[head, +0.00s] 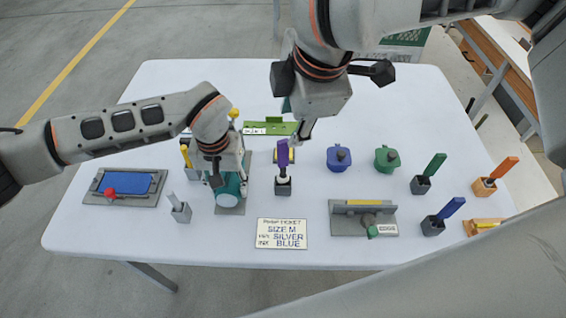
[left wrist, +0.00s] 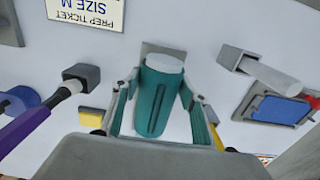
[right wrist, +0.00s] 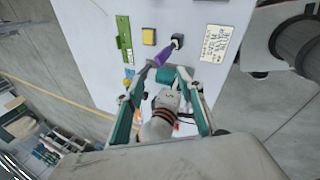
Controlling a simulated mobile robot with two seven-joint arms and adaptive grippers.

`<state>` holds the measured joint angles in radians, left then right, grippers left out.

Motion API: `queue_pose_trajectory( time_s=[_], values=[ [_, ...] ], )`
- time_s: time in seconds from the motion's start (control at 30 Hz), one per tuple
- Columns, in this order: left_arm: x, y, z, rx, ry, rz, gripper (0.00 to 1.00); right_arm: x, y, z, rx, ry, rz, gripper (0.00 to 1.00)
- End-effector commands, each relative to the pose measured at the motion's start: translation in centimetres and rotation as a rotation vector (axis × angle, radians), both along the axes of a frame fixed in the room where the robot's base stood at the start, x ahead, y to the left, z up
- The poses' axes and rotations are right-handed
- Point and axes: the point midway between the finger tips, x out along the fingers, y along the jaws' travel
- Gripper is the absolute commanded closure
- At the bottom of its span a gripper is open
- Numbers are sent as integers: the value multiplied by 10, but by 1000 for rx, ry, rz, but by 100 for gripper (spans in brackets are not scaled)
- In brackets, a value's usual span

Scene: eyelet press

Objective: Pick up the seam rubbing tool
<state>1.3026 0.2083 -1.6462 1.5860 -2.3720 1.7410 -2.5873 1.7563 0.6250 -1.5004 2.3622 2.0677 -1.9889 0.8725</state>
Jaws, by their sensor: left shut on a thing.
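My left gripper (head: 228,180) is shut on a teal cylinder with a pale end (left wrist: 165,95), over a grey plate (head: 230,209) on the table's left half. The cylinder lies between its fingers in the left wrist view. My right gripper (head: 302,132) is above the table, its fingers apart in the right wrist view (right wrist: 167,72). A purple-handled tool (head: 283,152) stands upright in a dark holder (head: 286,184) just below it, apparently not gripped. A pale stick-like tool (head: 173,199) stands in a grey holder (head: 181,213). I cannot tell which is the seam rubbing tool.
A blue pad in a grey tray (head: 125,183) is at left. A prep ticket (head: 282,233) lies in front. Blue (head: 339,158) and green (head: 387,159) pots and several handled tools in holders fill the right side. A grey fixture (head: 362,219) is at front right.

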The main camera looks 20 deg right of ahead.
Motion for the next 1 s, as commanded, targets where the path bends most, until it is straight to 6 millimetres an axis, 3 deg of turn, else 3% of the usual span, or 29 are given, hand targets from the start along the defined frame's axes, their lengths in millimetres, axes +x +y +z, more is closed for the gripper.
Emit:
queue_pose_trajectory(
  time_s=[0.6,0.8,1.0],
  values=[
    [0,0,0,0,0,0,72,-4,0,-8,424,34,-1022,62],
    [0,0,0,0,0,0,72,-5,0,-10,515,41,-1241,62],
    [0,0,0,0,0,0,72,-4,0,-14,547,45,-1324,62]
  ],
)
